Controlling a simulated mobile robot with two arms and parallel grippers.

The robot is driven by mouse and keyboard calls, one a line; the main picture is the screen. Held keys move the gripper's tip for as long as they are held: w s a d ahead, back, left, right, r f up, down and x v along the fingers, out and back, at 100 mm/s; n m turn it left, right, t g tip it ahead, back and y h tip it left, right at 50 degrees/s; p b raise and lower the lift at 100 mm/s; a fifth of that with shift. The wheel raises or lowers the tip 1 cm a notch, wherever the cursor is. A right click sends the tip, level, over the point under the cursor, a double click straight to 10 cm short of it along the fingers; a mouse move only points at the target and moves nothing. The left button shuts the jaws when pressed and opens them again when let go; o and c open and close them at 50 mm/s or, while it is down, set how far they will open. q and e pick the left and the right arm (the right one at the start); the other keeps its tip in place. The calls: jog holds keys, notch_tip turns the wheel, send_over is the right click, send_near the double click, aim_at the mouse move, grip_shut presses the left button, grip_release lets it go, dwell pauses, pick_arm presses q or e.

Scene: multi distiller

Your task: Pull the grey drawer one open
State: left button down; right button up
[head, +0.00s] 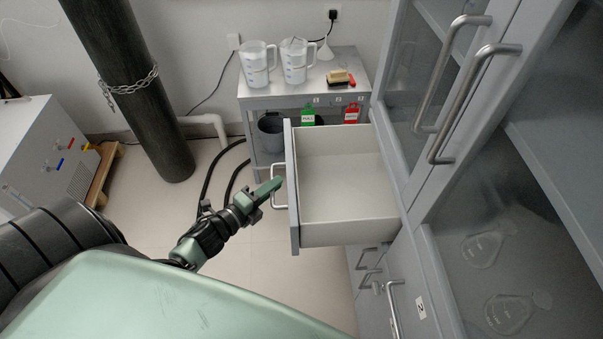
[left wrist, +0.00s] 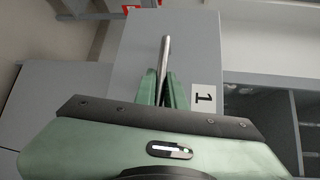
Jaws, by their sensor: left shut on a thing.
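The grey drawer one (head: 345,205) sticks well out of the grey cabinet in the head view, and its pale inside looks empty. Its front panel carries a metal bar handle (head: 277,186). My left gripper (head: 274,186) is at this handle, shut on it. In the left wrist view the fingers (left wrist: 164,92) close around the handle bar (left wrist: 164,60), in front of the grey drawer front with a label "1" (left wrist: 206,98). My right gripper does not show.
A metal cart (head: 300,92) with two measuring jugs stands behind the drawer. Glass cabinet doors with long handles (head: 455,85) rise at the right. Lower drawers with handles (head: 370,278) sit below. A dark column (head: 130,85) stands at the left; floor between is open.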

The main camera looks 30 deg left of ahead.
pick_arm(q)
jog(key=shift+s+a, duration=0.55)
jog(key=shift+a, duration=0.25)
jog(key=shift+s+a, duration=0.55)
jog(key=shift+a, duration=0.25)
jog(key=c, duration=1.5)
grip_release()
jog(key=v, duration=0.7)
jog(key=shift+s+b, duration=0.4)
jog(key=shift+a, duration=0.1)
